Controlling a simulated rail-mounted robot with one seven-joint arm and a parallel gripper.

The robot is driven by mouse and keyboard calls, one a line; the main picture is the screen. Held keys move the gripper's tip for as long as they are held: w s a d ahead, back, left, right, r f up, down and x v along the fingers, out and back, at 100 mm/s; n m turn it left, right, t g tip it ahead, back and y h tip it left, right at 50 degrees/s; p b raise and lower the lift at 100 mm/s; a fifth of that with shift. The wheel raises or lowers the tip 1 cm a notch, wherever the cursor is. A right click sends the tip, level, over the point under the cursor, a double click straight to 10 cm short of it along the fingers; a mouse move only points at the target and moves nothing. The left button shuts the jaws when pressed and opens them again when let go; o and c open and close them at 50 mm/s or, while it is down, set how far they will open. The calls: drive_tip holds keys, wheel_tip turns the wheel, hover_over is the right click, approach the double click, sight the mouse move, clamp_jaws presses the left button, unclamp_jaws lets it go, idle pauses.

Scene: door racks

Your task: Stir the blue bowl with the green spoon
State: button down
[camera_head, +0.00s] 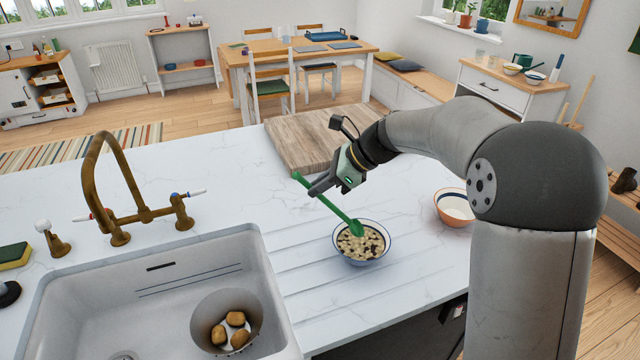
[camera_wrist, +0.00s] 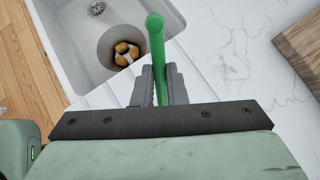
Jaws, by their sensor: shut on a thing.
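The green spoon (camera_head: 325,203) is held by my gripper (camera_head: 320,186), whose jaws are shut on its handle. The spoon slants down to the right, and its head is at the contents of the blue-rimmed bowl (camera_head: 363,259), near the bowl's back-left side. The bowl stands on the white counter and holds a pale mix with dark pieces. In the wrist view the green handle (camera_wrist: 156,45) sticks up between the two grey fingers of my gripper (camera_wrist: 158,85). The spoon's head and the blue bowl do not show in the wrist view.
A second bowl, orange outside (camera_head: 455,207), stands to the right, near my arm. A wooden board (camera_head: 318,140) lies behind my gripper. A white sink (camera_head: 150,290) with a brass tap (camera_head: 140,205) is at left, holding a pot (camera_head: 208,318) with several brown items. The counter around the blue bowl is clear.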

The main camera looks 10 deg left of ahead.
drive_tip(key=shift+f+b, duration=1.1)
drive_tip(key=shift+f, duration=1.55)
drive_tip(key=shift+a, duration=0.1)
